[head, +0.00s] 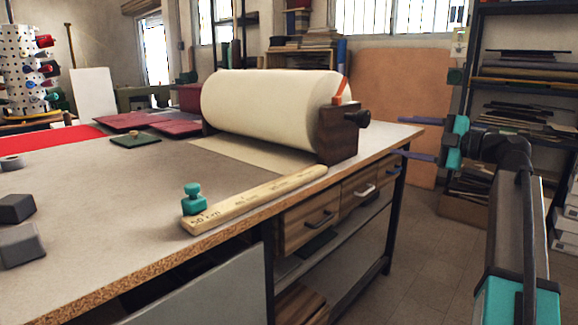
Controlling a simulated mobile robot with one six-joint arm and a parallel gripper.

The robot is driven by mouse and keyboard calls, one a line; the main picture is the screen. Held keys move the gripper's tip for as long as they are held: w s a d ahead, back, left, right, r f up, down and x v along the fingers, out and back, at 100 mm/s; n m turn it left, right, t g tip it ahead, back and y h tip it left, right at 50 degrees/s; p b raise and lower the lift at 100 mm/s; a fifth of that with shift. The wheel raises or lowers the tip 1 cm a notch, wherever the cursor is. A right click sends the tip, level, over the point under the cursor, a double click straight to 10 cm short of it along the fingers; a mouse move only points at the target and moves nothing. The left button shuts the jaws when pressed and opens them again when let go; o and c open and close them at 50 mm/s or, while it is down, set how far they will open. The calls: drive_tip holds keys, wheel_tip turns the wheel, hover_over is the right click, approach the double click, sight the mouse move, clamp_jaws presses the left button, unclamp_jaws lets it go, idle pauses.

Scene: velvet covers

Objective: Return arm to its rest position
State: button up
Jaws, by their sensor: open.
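My gripper (414,154) is at the right of the head view, with its two dark fingers apart and pointing left. Nothing is between the fingers. It hangs in front of the table's right end, off the tabletop. My arm runs from the gripper down to the bottom right corner.
The grey table (110,230) fills the left and middle. Shelves (525,70) stand behind my arm.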

drive_tip(key=w+a+f+m+g+h+p, duration=0.1)
drive_tip(key=a+f+m+g+h+p, duration=0.3)
drive_tip(key=f, duration=1.2)
drive_tip(key=w+a+f+m+g+p, duration=0.1)
drive_tip(key=a+f+m+p, duration=0.5)
drive_tip(key=f, duration=1.1)
drive_tip(key=s+a+f+m+g+h+p, duration=0.1)
drive_tip(key=s+a+f+m+p, duration=0.15)
drive_tip(key=f, duration=0.35)
drive_tip(key=s+a+f+m+g+p, duration=0.1)
drive_tip(key=s+f+m+g, duration=0.15)
drive_tip(key=f, duration=0.25)
drive_tip(key=s+a+f+m+g+h+p, duration=0.2)
drive_tip(key=s+f+p, duration=0.1)
drive_tip(key=s+f, duration=0.5)
drive_tip(key=s+a+f+m+g+h+p, duration=0.1)
drive_tip(key=s+a+f+m+g+p, duration=0.2)
drive_tip(key=s+f, duration=0.6)
drive_tip(key=s+f+m+g+h+p, duration=0.1)
drive_tip(key=s+p, duration=0.3)
drive_tip(key=s, duration=0.9)
drive_tip(key=s+d+f+m+g+h+p, duration=0.1)
drive_tip(key=s+g+h+p, duration=0.2)
drive_tip(key=s, duration=0.9)
drive_tip(key=shift+s+d+m+h+p, duration=0.3)
drive_tip(key=shift+s+m+p, duration=0.1)
drive_tip(key=shift+p, duration=0.1)
